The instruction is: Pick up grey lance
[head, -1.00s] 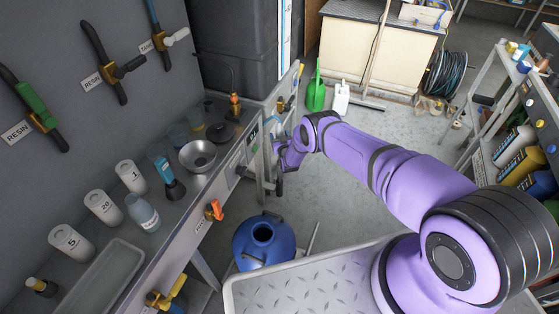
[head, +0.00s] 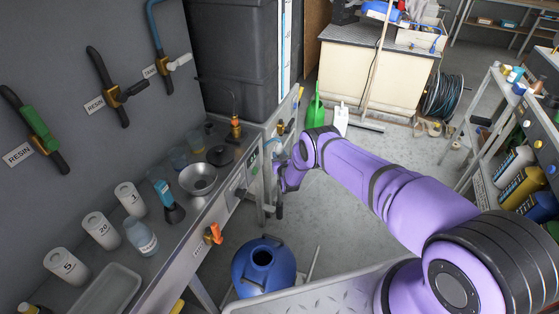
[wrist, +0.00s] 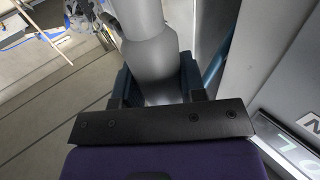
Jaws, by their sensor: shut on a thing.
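The grey lance (wrist: 148,45) shows in the wrist view as a smooth grey cylinder, narrower at the top and wider below. It stands between the two dark fingers of my gripper (wrist: 157,82), which are shut on it. Its lower end is hidden behind the black plate of my gripper, and its upper end runs out of the picture. In the head view my gripper (head: 278,180) is beside the front of the workbench, at its far end. I cannot clearly make out the lance there.
The grey workbench (head: 222,212) on the left carries cups, bottles and a metal funnel (head: 198,179). A blue drum (head: 262,268) stands on the floor below my arm. A green can (head: 315,112) and a white jug (head: 341,119) stand beyond. Open floor lies in the middle.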

